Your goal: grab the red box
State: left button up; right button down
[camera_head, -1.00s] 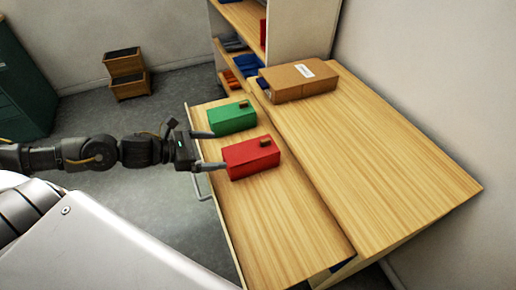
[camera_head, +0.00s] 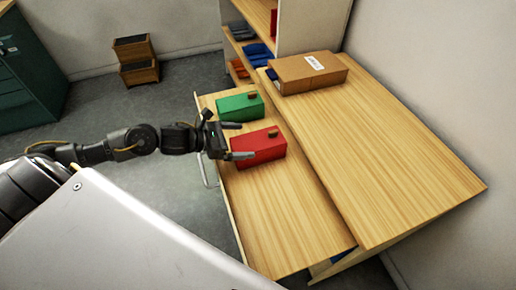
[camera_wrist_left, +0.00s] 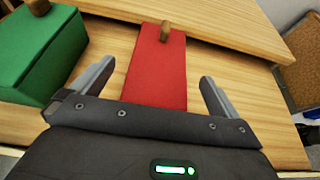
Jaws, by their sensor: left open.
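The red box (camera_head: 259,147) lies on the lower wooden table, with a small brown knob on top. In the left wrist view the red box (camera_wrist_left: 157,75) lies between and ahead of the two open fingers, its near end hidden by the gripper body. My left gripper (camera_head: 238,140) is open and empty at the left end of the red box. In the left wrist view the left gripper (camera_wrist_left: 153,88) has a finger on each side of the box, with gaps visible. My right gripper is not in view.
A green box (camera_head: 239,107) sits just behind the red box, close to one finger. A higher wooden table (camera_head: 385,165) stands to the right, bearing a cardboard box (camera_head: 306,73). The front of the lower table (camera_head: 290,225) is clear.

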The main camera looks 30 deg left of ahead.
aim_at(259, 140)
pick_arm(q)
jog(key=p+x, duration=0.1)
jog(key=x, duration=0.2)
jog(key=shift+w+d, duration=0.2)
jog(key=shift+d, duration=0.05)
jog(key=shift+w+d+f, duration=0.15)
jog(key=shift+w+f, duration=0.05)
jog(key=c, duration=1.3)
jog(key=shift+r, duration=0.15)
